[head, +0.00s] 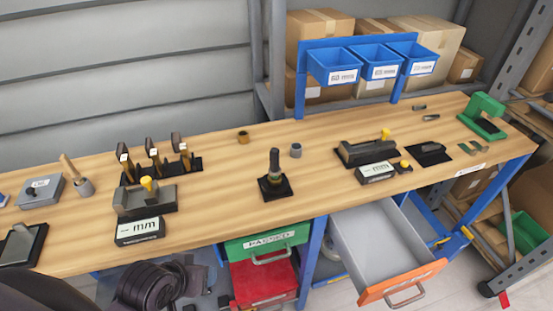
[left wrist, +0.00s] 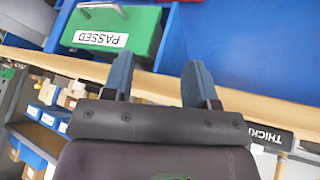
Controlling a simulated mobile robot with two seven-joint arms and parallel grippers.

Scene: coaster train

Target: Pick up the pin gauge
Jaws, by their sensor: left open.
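A dark upright tool with a rounded handle (head: 274,160), which looks like the pin gauge, stands on a black square base (head: 275,187) in the middle of the workbench (head: 225,200) in the head view. My left gripper (left wrist: 158,80) is open and empty in the left wrist view, its two blue-grey fingers apart. It is near the bench's front edge and the green PASSED drawer (left wrist: 112,28), away from the tool. In the head view only my dark arm shows at lower left; the fingertips cannot be made out. My right gripper is not in view.
The green PASSED drawer (head: 266,242) and red drawer (head: 262,280) are under the bench. A grey drawer with an orange front (head: 403,283) stands open at right. Gauges with mm displays (head: 140,230) (head: 377,172) flank the tool. Blue bins (head: 333,67) stand at the back.

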